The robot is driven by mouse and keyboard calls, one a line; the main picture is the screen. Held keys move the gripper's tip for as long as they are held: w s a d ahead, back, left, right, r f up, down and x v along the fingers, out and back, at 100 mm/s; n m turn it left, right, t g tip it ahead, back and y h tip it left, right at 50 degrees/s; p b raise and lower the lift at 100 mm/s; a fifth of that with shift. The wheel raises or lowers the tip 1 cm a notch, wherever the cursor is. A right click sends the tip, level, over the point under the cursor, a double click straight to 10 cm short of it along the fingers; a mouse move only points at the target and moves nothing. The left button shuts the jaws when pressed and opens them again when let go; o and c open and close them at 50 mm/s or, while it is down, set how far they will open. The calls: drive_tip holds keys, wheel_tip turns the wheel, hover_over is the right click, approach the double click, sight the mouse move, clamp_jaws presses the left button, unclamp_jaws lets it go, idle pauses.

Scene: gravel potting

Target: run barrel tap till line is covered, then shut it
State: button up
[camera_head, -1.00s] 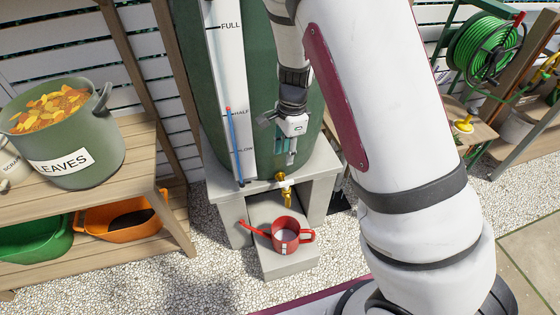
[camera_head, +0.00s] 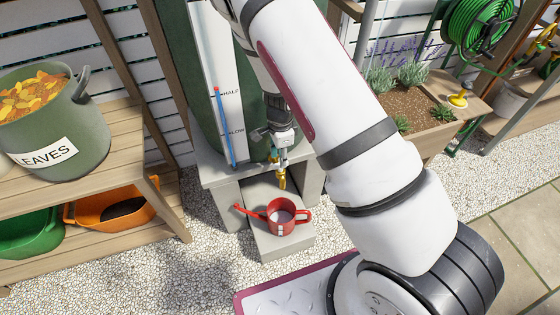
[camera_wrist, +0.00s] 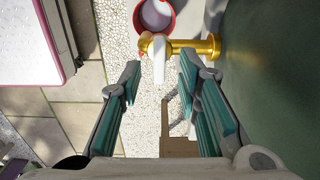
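The brass tap (camera_head: 282,180) sticks out low on the green barrel (camera_head: 205,75). My gripper (camera_head: 282,156) is just above it. In the wrist view the tap (camera_wrist: 207,46) has a pale lever, just beyond and between the tips of my gripper (camera_wrist: 159,78). The fingers are apart and hold nothing; I cannot tell whether they touch the lever. A red watering can (camera_head: 275,226) stands upright below the tap, spout to the left. Its inside looks pale; it also shows in the wrist view (camera_wrist: 137,17). No stream is visible. I cannot make out the line inside.
The can stands on a grey block (camera_head: 282,246) before the barrel's stand (camera_head: 222,172). A level gauge (camera_head: 222,110) runs up the barrel. A wooden shelf (camera_head: 122,122) with a leaves pot (camera_head: 75,135) is at left. A planter (camera_head: 425,115) is at right. Gravel lies in front.

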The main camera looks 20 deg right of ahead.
drive_tip(key=shift+f, duration=1.25)
drive_tip(key=shift+c, duration=0.6)
clamp_jaws()
drive_tip(key=shift+n, duration=0.3)
drive_tip(key=n+b, duration=0.1)
drive_tip(key=n, duration=1)
drive_tip(key=shift+b, duration=0.35)
